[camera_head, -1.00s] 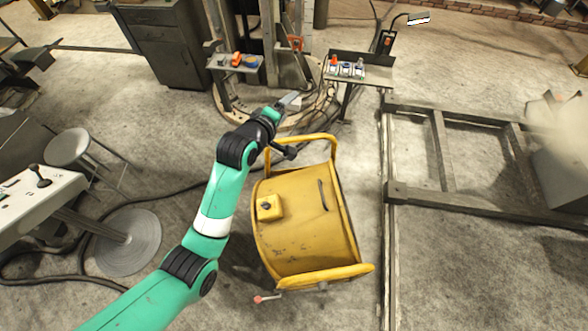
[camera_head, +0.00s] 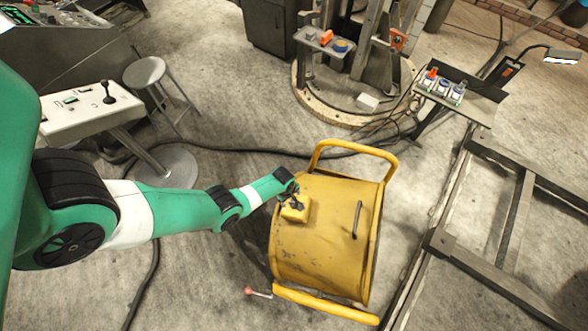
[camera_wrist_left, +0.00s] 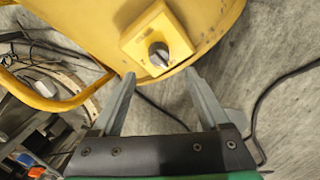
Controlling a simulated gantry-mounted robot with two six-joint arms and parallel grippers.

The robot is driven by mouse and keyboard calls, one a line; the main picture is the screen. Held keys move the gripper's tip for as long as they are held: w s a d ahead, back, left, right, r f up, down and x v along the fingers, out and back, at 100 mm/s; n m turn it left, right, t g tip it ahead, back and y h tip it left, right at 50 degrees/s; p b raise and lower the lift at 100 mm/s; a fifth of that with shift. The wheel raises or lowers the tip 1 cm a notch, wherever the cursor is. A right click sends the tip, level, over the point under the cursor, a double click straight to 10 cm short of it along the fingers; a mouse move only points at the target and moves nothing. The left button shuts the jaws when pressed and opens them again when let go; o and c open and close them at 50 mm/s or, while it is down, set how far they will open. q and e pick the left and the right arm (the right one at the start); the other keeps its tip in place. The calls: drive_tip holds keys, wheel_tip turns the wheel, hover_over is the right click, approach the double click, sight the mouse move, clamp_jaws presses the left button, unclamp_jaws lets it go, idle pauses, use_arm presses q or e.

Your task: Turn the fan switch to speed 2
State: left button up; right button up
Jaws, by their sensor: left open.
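The yellow drum-shaped fan (camera_head: 325,245) stands on the floor in the head view, and its yellow casing (camera_wrist_left: 88,25) fills the top of the left wrist view. A small yellow switch box (camera_head: 296,212) sits on its casing. In the left wrist view the box carries a dark round knob (camera_wrist_left: 158,52) with a lighter grip; its speed marks are too small to read. My left gripper (camera_wrist_left: 160,76) is open and empty, its fingertips apart on either side just short of the knob. In the head view my left gripper (camera_head: 290,194) is at the switch box, partly hidden. My right gripper is not in view.
The fan's tubular frame has a yellow upper handle (camera_head: 353,147) near my left gripper. A stool (camera_head: 146,72) and a control pedestal (camera_head: 85,115) stand left. A small table (camera_head: 482,108) stands at the upper right. Cables cross the floor.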

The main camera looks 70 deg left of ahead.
sight(293, 202)
use_arm(q)
drive_tip(key=f+b, duration=0.2)
drive_tip(key=f, duration=0.1)
drive_tip(key=f+b, duration=0.2)
drive_tip(key=f, duration=0.1)
drive_tip(key=w+f+b, duration=0.1)
drive_tip(key=f+b, duration=0.1)
drive_tip(key=f, duration=0.1)
drive_tip(key=shift+w+a+b, duration=0.1)
drive_tip(key=shift+a+b, duration=0.15)
drive_tip(key=shift+b, duration=0.1)
clamp_jaws()
